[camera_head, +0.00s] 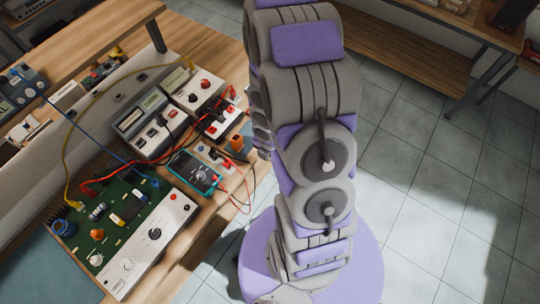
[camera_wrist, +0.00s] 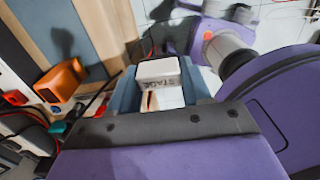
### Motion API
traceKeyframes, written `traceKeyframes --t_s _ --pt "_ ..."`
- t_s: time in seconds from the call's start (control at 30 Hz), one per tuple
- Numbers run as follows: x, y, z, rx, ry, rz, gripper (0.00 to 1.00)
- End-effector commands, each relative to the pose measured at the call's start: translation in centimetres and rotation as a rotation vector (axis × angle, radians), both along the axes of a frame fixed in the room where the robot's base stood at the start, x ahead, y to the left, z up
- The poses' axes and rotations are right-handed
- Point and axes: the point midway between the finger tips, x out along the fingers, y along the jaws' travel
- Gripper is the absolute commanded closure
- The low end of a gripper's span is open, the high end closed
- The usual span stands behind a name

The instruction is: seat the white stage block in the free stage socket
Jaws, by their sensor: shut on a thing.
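In the wrist view my gripper (camera_wrist: 160,92) is shut on the white stage block (camera_wrist: 158,70), which has dark lettering on one face. The block sits between the two blue-grey fingers. In the head view my arm covers the middle of the picture, and neither the gripper nor the block can be made out. A green circuit board (camera_head: 121,198) with several mounted parts and a white front panel (camera_head: 152,246) lies on the bench at lower left. I cannot tell which spot on it is the free stage socket.
White meters (camera_head: 150,122), a blue-edged multimeter (camera_head: 194,172) and red, yellow and blue leads crowd the wooden bench behind the board. An orange part (camera_wrist: 60,80) lies left of my gripper in the wrist view. The tiled floor (camera_head: 440,190) at right is clear.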

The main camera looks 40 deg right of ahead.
Motion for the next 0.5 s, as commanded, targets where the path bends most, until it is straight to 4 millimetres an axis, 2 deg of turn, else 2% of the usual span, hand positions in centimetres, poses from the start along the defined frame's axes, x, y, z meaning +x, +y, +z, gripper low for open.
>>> traceKeyframes --t_s 0.23,0.5 --pt "0.0 0.0 0.4 0.0 0.0 0.0 0.83" --pt "0.0 0.0 1.9 0.0 0.0 0.001 0.83"
